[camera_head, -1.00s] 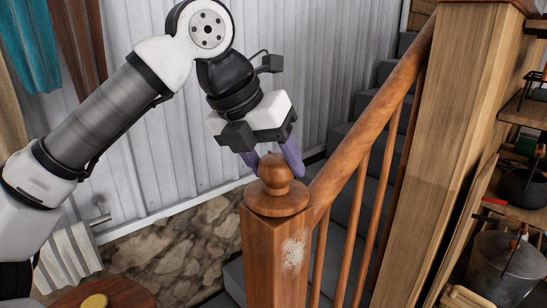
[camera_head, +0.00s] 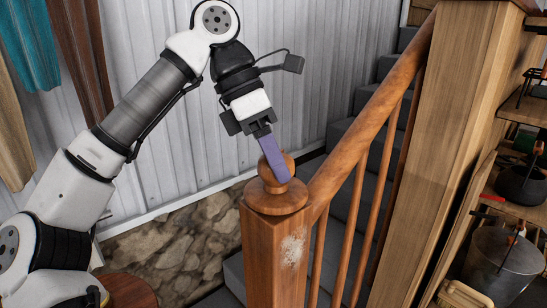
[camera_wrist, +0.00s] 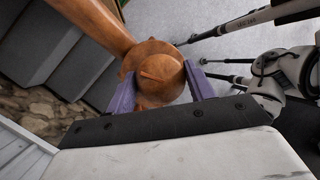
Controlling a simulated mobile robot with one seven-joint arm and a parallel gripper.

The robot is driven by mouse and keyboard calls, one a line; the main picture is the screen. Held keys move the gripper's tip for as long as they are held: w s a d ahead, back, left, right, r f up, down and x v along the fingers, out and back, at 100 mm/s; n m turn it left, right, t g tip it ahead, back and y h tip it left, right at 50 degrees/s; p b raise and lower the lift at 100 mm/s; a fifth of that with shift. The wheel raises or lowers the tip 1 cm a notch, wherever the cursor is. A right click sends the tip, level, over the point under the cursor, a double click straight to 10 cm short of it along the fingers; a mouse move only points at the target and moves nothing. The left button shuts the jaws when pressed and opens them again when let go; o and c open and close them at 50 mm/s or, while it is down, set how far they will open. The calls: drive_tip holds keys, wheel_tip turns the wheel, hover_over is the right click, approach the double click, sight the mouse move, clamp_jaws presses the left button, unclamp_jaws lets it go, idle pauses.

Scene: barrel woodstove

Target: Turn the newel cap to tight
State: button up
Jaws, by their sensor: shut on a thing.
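The newel cap (camera_head: 276,201) is a reddish-brown wooden disc with a round knob, sitting on top of the square newel post (camera_head: 268,250). My gripper (camera_head: 280,176) reaches down from the upper left onto the knob, its near purple finger covering part of it. In the wrist view the two purple fingers of my gripper (camera_wrist: 160,78) stand on opposite sides of the knob of the cap (camera_wrist: 165,64), shut on it. A short raised mark shows on the knob there. The cap's underside is hidden.
The sloping handrail (camera_head: 370,125) and its balusters run up to the right from the post. Dark stairs (camera_head: 355,150) lie behind. A thick wooden post (camera_head: 435,150) and shelves with pots (camera_head: 505,265) stand at right. A corrugated wall (camera_head: 150,60) is behind my arm.

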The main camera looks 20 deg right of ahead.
drive_tip(key=shift+d+r+m+g+y, duration=0.1)
drive_tip(key=shift+m+g+y, duration=0.25)
drive_tip(key=shift+m, duration=0.75)
drive_tip(key=shift+m+g+y, duration=0.15)
drive_tip(key=shift+m+y, duration=0.3)
drive_tip(key=shift+m, duration=0.65)
drive_tip(key=o, duration=0.9)
